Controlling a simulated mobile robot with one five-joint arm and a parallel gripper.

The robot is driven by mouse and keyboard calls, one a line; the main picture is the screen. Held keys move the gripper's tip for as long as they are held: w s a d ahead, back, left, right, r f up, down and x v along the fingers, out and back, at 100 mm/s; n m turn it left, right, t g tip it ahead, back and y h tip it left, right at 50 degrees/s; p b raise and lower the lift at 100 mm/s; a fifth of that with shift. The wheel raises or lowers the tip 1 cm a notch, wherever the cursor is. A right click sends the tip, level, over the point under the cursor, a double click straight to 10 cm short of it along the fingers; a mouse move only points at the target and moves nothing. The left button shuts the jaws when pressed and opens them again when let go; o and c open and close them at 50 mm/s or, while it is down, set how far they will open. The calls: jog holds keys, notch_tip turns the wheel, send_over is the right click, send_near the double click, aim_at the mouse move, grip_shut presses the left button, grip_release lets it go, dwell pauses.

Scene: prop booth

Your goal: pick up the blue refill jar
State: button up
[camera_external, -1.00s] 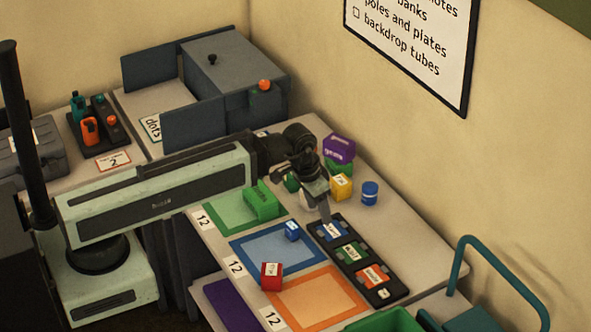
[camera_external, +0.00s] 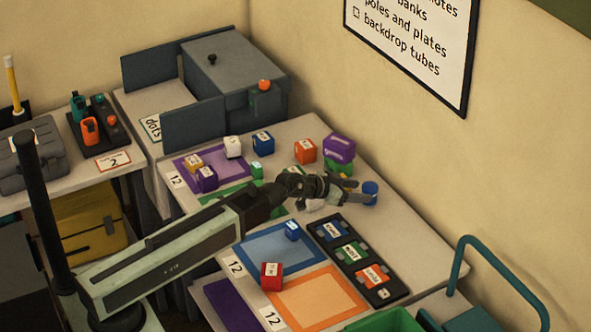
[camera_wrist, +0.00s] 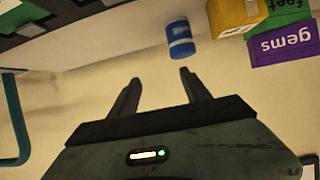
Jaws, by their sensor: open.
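The blue refill jar (camera_external: 370,190) is a small blue cylinder with a pale band, on the table's right part near the wall. In the external view my gripper (camera_external: 362,192) reaches low toward it, and its fingers overlap the jar's left side. In the wrist view the jar (camera_wrist: 180,39) lies ahead of the fingertips, nearer the right finger. My gripper (camera_wrist: 160,77) is open there, with nothing between its fingers.
A yellow box (camera_wrist: 238,16) and a purple "gems" box (camera_wrist: 285,44) stand close to the jar's right in the wrist view. A black tray (camera_external: 338,229) with labelled blocks lies near the arm. The table right of the jar is clear.

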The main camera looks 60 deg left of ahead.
aim_at(363, 191)
jog(key=shift+n+t+y, duration=0.3)
jog(key=shift+n+y, duration=0.1)
jog(key=a+f, duration=0.1)
jog(key=a+f+b, duration=0.2)
jog(key=f, duration=0.1)
jog(key=shift+w+a, duration=0.3)
jog(key=shift+a, duration=0.1)
jog(key=shift+a+r, duration=0.1)
jog(key=shift+a, duration=0.2)
jog(key=b+x, duration=0.3)
jog(key=x, duration=0.5)
jog(key=shift+s+r, duration=0.1)
jog(key=shift+r, duration=0.1)
